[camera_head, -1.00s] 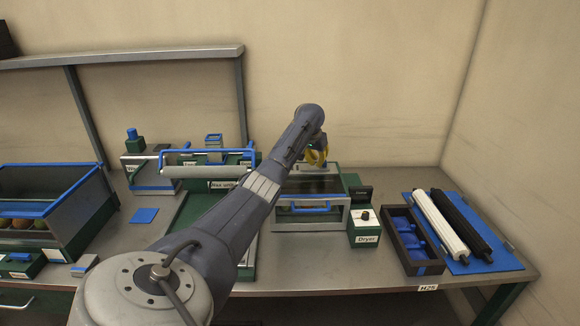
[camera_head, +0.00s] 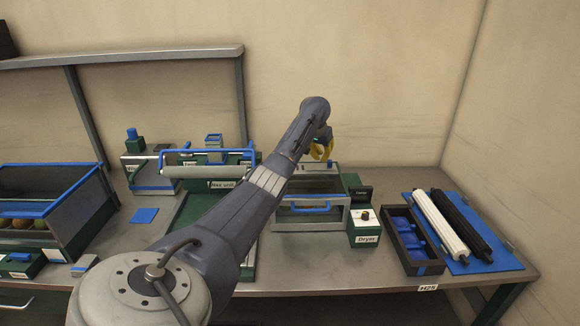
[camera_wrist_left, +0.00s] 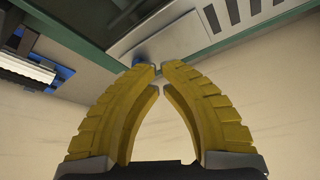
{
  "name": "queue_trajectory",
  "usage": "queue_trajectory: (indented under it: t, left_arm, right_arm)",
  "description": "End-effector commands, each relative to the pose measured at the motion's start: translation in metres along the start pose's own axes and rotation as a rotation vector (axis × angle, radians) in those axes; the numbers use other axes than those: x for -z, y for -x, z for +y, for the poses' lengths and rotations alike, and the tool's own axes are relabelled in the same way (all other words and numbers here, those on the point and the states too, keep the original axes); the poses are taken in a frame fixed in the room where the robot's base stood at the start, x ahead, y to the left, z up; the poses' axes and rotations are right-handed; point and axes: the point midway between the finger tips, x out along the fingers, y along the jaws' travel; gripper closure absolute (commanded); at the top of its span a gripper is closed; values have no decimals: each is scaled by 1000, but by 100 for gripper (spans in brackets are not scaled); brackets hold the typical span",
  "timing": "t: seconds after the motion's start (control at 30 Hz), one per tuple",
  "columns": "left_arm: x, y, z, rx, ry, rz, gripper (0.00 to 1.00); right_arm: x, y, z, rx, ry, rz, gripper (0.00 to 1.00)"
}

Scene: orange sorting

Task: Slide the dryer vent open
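The dryer (camera_head: 311,226) stands at the middle right of the bench, a metal and green box with a blue front handle and a glass-like top. In the left wrist view a slotted metal plate (camera_wrist_left: 185,32), seemingly its vent, lies in a green frame with a small blue knob (camera_wrist_left: 141,54). My left gripper (camera_head: 322,152) is above the dryer's back edge. In the left wrist view its yellow fingers (camera_wrist_left: 159,68) have tips nearly together with nothing between them. The knob is just beyond the left-hand fingertip; I cannot tell whether they touch. My right gripper is not in view.
The dryer's control box (camera_head: 365,226) stands at its right. A dark tray (camera_head: 396,212) and a blue mat (camera_head: 500,262) with white and black rollers are farther right. Left are a roller unit (camera_head: 207,171) and a blue-rimmed crate (camera_head: 82,205). A wall rises behind.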

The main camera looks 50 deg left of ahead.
Motion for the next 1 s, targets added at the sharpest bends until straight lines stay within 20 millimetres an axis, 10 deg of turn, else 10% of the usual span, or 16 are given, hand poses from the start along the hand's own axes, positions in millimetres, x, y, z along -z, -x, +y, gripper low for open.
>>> queue_trajectory:
  t: [1.0]
  left_arm:
    - [15,45,-6,0,1,1,100]
  right_arm:
    - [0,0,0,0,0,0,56]
